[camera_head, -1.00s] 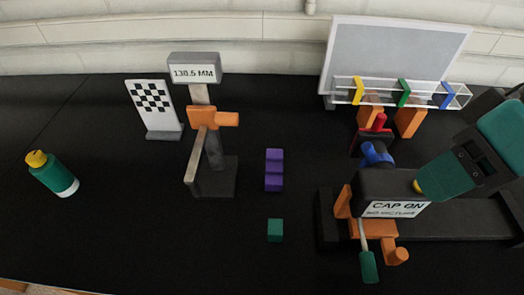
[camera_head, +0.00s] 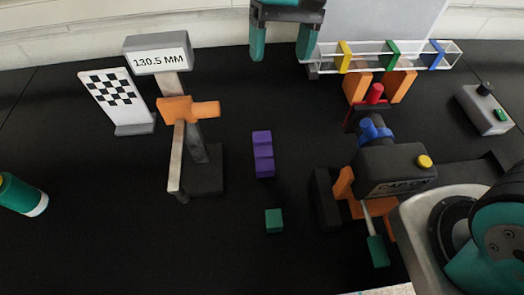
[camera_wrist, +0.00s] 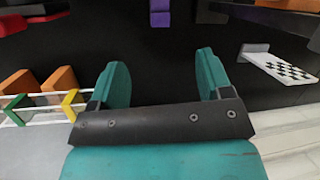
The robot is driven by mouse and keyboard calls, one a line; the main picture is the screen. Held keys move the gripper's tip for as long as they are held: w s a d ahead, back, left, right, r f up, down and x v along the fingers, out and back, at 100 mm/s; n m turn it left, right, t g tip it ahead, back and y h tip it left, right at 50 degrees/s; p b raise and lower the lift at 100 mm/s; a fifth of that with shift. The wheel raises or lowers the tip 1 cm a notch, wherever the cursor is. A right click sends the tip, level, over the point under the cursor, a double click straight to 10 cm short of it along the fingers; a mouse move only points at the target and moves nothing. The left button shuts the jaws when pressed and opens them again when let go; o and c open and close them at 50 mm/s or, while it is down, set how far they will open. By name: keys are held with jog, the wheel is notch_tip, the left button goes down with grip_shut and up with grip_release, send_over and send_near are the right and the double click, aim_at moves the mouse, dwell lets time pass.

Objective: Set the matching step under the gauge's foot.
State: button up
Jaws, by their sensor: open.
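The gauge (camera_head: 190,110) stands at centre left, with a grey post, an orange carriage and a display (camera_head: 160,62) reading 130.5 MM. A long pale bar (camera_head: 177,158) hangs from the carriage beside the dark base (camera_head: 208,178). A purple stepped block (camera_head: 263,153) lies on the table right of the gauge; it also shows at the top of the wrist view (camera_wrist: 160,12). A small green cube (camera_head: 274,220) sits in front of it. My gripper (camera_head: 282,42) is open and empty at the back, beyond both blocks. Its two teal fingers also show in the wrist view (camera_wrist: 158,84).
A checkered board (camera_head: 112,98) stands left of the gauge. A green bottle (camera_head: 22,196) is at the left edge. A clear rail with coloured clips (camera_head: 390,56) and a camera-like device (camera_head: 395,170) stand right. A grey button box (camera_head: 485,108) is far right. Black table is clear around the blocks.

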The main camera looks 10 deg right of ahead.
jog(key=w+a+f+m+g+h, duration=0.1)
jog(key=w+a+f+m, duration=0.15)
jog(key=w+f, duration=0.2)
jog(key=p, duration=0.2)
send_near(262, 136)
jog(key=x, duration=0.5)
jog(key=shift+a+f, duration=0.35)
jog(key=shift+d+p+x, duration=0.2)
jog(key=shift+p+x, duration=0.3)
jog(key=shift+x, duration=0.8)
jog(key=shift+d+p+x, duration=0.2)
jog(key=shift+p+x, duration=0.3)
jog(key=shift+x, duration=0.85)
jog(key=c, duration=1.1)
jog(key=shift+c, duration=0.2)
jog(key=shift+r, duration=0.15)
notch_tip(262, 136, up, 20)
jog(key=b, duration=0.2)
jog(key=shift+b, duration=0.4)
